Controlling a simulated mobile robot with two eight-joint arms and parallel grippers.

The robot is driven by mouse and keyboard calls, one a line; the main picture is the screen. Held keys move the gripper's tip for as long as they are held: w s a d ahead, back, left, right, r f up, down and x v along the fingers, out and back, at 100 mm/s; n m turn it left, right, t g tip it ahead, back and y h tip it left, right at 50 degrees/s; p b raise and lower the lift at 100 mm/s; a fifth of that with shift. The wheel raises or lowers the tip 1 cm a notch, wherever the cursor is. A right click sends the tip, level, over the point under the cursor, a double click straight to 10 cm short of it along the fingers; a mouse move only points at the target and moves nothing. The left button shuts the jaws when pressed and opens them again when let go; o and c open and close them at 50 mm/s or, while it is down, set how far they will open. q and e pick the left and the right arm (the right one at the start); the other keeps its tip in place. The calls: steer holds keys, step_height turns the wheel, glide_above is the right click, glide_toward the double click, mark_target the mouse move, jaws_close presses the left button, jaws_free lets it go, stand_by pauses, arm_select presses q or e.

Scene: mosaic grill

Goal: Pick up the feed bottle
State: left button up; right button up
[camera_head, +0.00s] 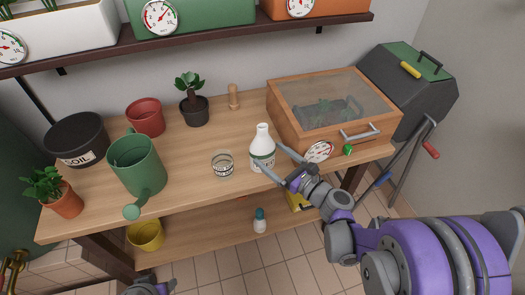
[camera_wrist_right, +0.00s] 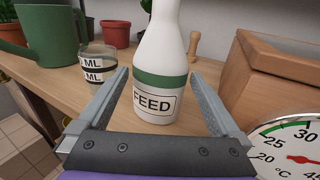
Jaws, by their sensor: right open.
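The white feed bottle (camera_head: 262,137) has a green band and stands upright on the wooden bench near its front edge. The right wrist view shows its FEED label (camera_wrist_right: 155,104). My right gripper (camera_head: 267,155) is open at the bottle, with one finger on each side of it in the picture. In the right wrist view the bottle appears between the fingertips (camera_wrist_right: 158,78), with gaps on both sides. I cannot tell how far the fingers reach around it. Part of my left gripper (camera_head: 150,287) shows at the bottom edge; its jaws are unclear.
A glass measuring cup (camera_head: 222,166) stands just left of the bottle. A green watering can (camera_head: 136,163) and pots are farther left. A small bottle (camera_head: 260,222) stands on the lower shelf.

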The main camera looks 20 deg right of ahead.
mark_target(262, 149)
steer(key=x, duration=0.4)
steer(key=shift+w+a+f, duration=0.1)
steer(key=shift+w+a, duration=0.05)
steer(key=shift+w, duration=0.05)
jaws_close()
